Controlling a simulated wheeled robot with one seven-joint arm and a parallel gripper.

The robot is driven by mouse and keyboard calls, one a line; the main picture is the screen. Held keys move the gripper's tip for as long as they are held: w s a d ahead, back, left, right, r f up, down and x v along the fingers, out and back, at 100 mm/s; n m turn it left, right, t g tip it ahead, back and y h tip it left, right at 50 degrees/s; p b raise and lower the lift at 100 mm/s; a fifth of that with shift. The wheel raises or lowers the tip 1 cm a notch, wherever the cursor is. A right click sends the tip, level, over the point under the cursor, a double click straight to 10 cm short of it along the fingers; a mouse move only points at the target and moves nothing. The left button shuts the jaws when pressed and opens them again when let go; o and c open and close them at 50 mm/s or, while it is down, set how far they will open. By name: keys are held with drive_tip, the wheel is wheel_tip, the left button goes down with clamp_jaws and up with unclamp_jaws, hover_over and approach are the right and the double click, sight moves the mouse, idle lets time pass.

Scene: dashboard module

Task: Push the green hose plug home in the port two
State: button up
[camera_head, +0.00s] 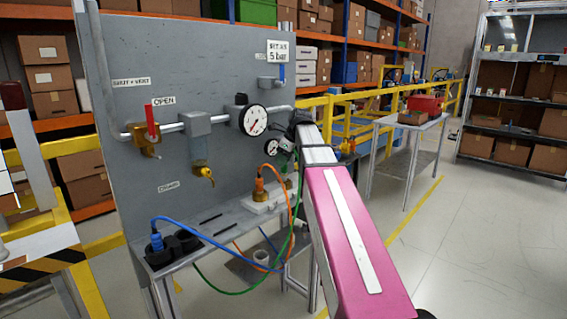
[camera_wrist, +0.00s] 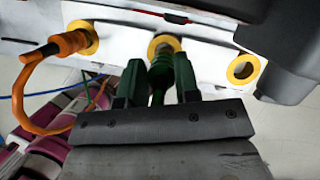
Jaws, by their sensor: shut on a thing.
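In the wrist view my gripper (camera_wrist: 158,80) is shut on the green hose plug (camera_wrist: 160,70), with one dark finger on each side of it. The plug's nose is at the brass ring of the middle port (camera_wrist: 165,38) on the white block (camera_wrist: 122,45); I cannot tell how deep it sits. The left port holds the orange hose plug (camera_wrist: 65,44). The right port (camera_wrist: 243,68) is empty. No port number is legible. In the head view the white block (camera_head: 262,205) shows partly, and my arm hides my gripper and the green plug.
The green hose (camera_head: 235,292) hangs in a loop below the bench. The blue hose plug (camera_head: 156,238) stands in a black holder at the front left. A grey panel (camera_head: 205,80) with gauges and valves rises behind the bench. A dark body (camera_wrist: 285,45) is close right of the ports.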

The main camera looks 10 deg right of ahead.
drive_tip(key=shift+r, duration=1.5)
drive_tip(key=shift+s, duration=0.1)
